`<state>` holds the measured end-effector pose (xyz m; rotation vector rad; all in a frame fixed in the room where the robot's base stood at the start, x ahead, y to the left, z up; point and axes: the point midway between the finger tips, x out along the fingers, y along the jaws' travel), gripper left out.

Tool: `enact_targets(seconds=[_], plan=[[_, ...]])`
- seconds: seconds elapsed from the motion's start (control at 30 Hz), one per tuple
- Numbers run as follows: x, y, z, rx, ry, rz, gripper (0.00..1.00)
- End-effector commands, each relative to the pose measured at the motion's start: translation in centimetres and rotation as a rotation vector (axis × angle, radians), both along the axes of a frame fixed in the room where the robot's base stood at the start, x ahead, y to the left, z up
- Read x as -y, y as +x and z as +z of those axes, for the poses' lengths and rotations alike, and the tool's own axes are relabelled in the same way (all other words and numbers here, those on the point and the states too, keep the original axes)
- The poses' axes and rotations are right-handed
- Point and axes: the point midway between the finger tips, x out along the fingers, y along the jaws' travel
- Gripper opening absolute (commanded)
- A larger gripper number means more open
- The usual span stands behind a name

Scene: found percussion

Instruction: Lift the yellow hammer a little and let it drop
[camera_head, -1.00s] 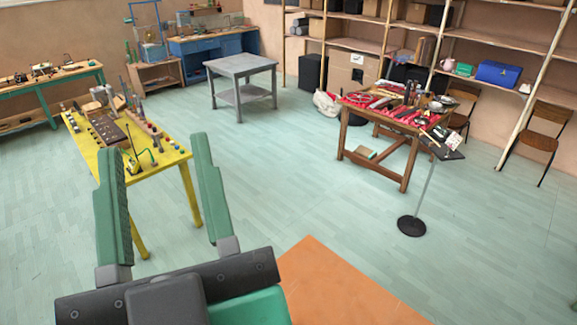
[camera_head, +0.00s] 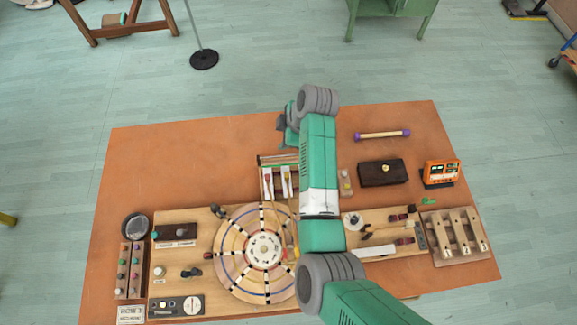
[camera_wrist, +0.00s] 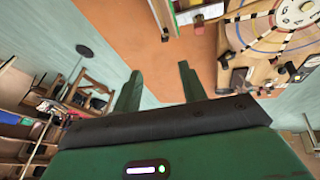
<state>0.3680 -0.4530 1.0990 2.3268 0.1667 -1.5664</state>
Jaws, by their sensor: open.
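My gripper (camera_wrist: 158,85) is open and empty in the wrist view, with its two green fingers well apart. In the head view my gripper is mostly hidden behind my arm, near the far middle of the orange table. I cannot clearly make out the yellow hammer. A thin yellow strip (camera_head: 292,240) lies at the right edge of the round wooden wheel (camera_head: 232,262), partly beside my arm; I cannot tell whether it is the hammer. A wooden frame with two pale levers (camera_head: 276,182) stands just behind the wheel.
The orange table (camera_head: 190,160) has free room at its far left. A dark wooden box (camera_head: 382,172), an orange device (camera_head: 441,172), a rod with purple ends (camera_head: 382,135) and wooden bars (camera_head: 455,233) stand right of my arm. Knobbed panels (camera_head: 130,268) stand at the left.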

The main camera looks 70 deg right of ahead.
Motion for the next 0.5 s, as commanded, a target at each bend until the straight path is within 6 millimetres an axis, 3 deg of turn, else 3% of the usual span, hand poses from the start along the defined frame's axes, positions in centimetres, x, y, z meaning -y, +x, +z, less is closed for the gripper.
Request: enact_targets(seconds=[0.03, 0.13, 0.3, 0.5], plan=[[-0.4, -1.9, -3.4, -0.024, 0.072, 0.04, 0.42], [-1.7, -4.4, -6.8, -0.039, 0.172, 0.122, 0.42], [-2.4, -5.3, -7.9, -0.038, 0.212, 0.162, 0.42], [-2.8, -4.4, -10.2, -0.041, 0.212, 0.162, 0.42]])
